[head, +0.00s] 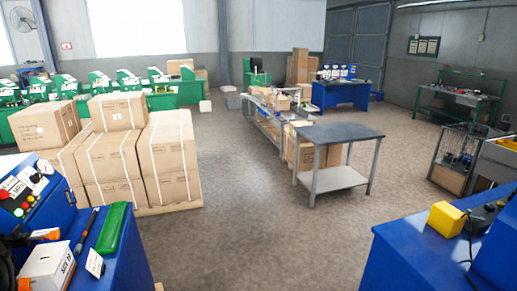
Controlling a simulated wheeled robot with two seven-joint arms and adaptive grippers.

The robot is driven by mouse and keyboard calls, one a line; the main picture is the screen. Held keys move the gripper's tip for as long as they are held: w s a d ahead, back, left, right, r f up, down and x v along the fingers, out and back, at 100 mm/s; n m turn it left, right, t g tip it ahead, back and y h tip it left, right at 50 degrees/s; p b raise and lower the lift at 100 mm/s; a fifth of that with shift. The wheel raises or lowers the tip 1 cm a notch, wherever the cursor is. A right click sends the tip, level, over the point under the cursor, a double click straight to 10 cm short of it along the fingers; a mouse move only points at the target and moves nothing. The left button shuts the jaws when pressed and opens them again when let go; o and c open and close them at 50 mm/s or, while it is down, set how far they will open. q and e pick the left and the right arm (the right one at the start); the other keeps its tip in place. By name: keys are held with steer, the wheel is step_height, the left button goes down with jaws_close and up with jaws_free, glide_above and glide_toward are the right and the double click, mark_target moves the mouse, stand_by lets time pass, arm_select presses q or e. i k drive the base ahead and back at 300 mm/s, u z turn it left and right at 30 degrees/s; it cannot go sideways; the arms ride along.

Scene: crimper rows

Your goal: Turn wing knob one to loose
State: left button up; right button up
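Neither of my grippers is in view. I cannot make out a wing knob in the head view. At the left edge stands a blue machine (52,206) with red and green buttons and a round gauge (46,167). A dark round part shows at the lower left corner, cut off by the frame, and I cannot tell what it is.
Beside the machine lie a green block (114,228) and a white box (47,266). Strapped cartons (165,155) stand behind. At right, a blue bench (410,250) holds a yellow box (447,219). A grey table (338,132) stands mid-room; the floor (270,230) before it is clear.

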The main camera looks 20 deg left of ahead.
mark_target(16, 232)
steer(key=u, duration=0.6)
steer(key=i, duration=1.25)
steer(key=u, duration=1.85)
steer(key=i, duration=0.8)
steer(key=u, duration=0.65)
